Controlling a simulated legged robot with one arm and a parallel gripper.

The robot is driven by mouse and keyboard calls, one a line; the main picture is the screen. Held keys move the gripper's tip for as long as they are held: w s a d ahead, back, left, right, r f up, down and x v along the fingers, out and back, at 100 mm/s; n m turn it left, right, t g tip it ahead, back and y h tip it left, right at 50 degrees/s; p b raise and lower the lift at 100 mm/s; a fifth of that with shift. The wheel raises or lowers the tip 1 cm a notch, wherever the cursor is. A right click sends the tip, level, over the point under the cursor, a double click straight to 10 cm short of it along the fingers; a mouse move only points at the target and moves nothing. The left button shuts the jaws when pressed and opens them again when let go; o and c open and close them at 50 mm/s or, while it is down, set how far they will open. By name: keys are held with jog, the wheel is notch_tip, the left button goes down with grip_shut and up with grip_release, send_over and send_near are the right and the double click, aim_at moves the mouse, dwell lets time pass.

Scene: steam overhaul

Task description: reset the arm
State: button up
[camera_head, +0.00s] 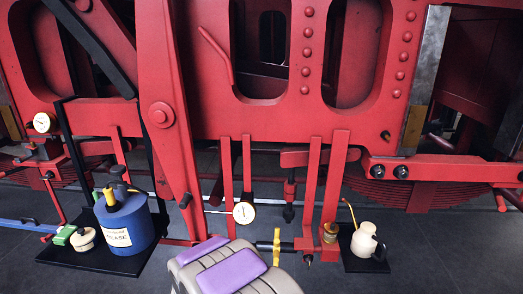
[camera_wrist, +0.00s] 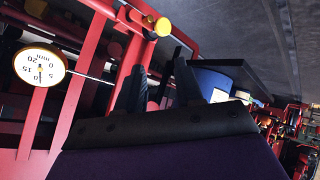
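In the wrist view my gripper (camera_wrist: 157,85) shows two dark fingers standing apart above its dark, purple-faced body. I see nothing held between them. In the head view a beige and purple part of my own arm is at the bottom centre, in front of the red frame. The fingers cannot be clearly made out there.
A red locomotive frame (camera_head: 270,118) fills the background. A round dial gauge (camera_head: 243,213) is close by and also shows in the wrist view (camera_wrist: 39,67). A blue can (camera_head: 125,222) stands on a black tray at left; a cream oil can (camera_head: 364,240) stands on another at right.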

jog(key=s+d+r+m+g, duration=0.2)
jog(key=s+d+r+g, duration=0.1)
jog(key=s+d+r, duration=0.45)
jog(key=s+d+r+m+g, duration=0.3)
jog(key=s+d+r, duration=0.1)
jog(key=s+d, duration=0.6)
jog(key=s+d+r+m+g+h, duration=0.1)
jog(key=s+d+m+g, duration=0.1)
jog(key=s+d, duration=0.6)
jog(key=s+d+r+m+g+h, duration=0.2)
jog(key=s+d, duration=0.7)
jog(key=s, duration=0.7)
jog(key=shift+d+r+m+g, duration=0.15)
jog(key=shift+d+m+g, duration=0.15)
jog(key=shift+m+g, duration=0.4)
